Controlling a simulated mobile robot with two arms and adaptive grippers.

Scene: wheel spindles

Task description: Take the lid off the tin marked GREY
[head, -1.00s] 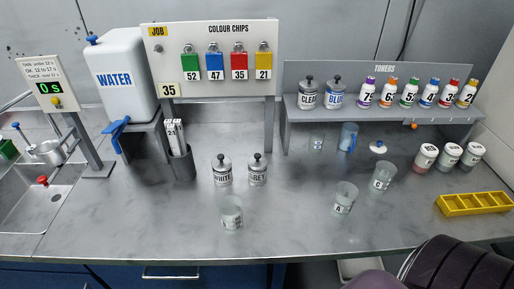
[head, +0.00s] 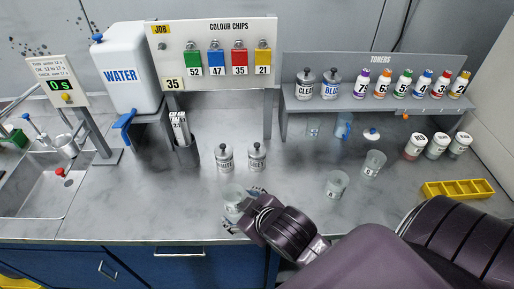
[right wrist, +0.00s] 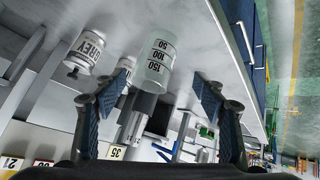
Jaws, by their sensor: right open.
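The tin marked GREY (head: 257,162) stands upright on the bench, with its lid and dark knob (head: 257,146) on top. It also shows in the right wrist view (right wrist: 88,48), at the upper left, outside the fingers. My right gripper (head: 236,217) is open near the bench's front, nearer the front edge than the tin and apart from it. In the right wrist view its two fingers (right wrist: 160,92) are spread, with a clear graduated beaker (right wrist: 160,62) showing between them; whether they touch it I cannot tell. My left gripper is not in view.
The WHITE tin (head: 224,162) stands close left of GREY. The beaker (head: 234,194) stands in front of them. Two more beakers, one here (head: 337,184), and a yellow tray (head: 458,189) are to the right. The toner shelf (head: 370,102) is behind.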

